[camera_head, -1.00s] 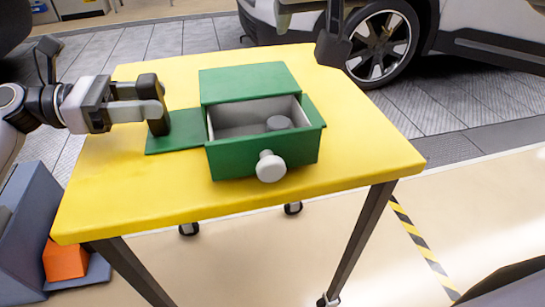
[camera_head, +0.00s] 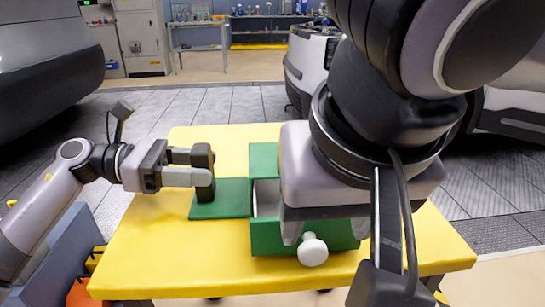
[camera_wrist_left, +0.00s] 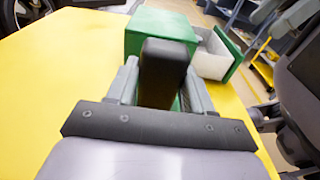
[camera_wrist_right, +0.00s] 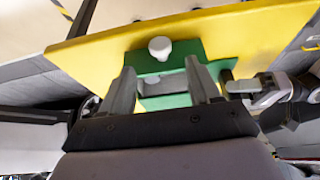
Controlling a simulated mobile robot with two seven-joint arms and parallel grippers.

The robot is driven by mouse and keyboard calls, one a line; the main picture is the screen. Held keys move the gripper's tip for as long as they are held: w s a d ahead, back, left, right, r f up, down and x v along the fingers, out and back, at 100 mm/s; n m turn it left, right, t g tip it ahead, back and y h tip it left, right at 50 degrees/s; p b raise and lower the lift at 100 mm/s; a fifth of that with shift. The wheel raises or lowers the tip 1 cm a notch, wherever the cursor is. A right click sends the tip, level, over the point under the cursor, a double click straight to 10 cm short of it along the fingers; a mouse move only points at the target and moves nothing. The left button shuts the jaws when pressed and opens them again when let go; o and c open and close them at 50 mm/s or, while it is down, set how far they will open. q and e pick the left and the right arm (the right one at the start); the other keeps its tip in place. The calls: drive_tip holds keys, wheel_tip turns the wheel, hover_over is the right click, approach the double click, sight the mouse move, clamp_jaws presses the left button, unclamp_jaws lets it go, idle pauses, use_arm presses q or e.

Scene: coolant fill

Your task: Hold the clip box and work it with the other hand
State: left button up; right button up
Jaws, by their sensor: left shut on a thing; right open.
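The green clip box (camera_head: 264,160) sits on the yellow table with its drawer (camera_head: 266,238) pulled out and a white knob (camera_head: 313,250) on the drawer front. A flat green plate (camera_head: 228,197) extends from its left side and carries an upright black handle (camera_wrist_left: 163,72). My left gripper (camera_head: 207,172) is shut on this handle. My right gripper (camera_wrist_right: 162,82) is open above the drawer, and its arm hides much of the box in the head view. In the right wrist view, the drawer and the knob (camera_wrist_right: 160,48) show between and beyond the fingers.
The yellow table (camera_head: 150,255) is otherwise clear around the box. A blue-grey bin (camera_head: 55,255) with an orange thing (camera_head: 80,292) stands at the table's left. Vehicles stand behind, and a workbench (camera_head: 200,45) is at the far back.

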sight(315, 247)
drive_tip(key=x, duration=0.7)
drive_tip(key=shift+w+f, duration=0.2)
drive_tip(key=shift+f, duration=0.1)
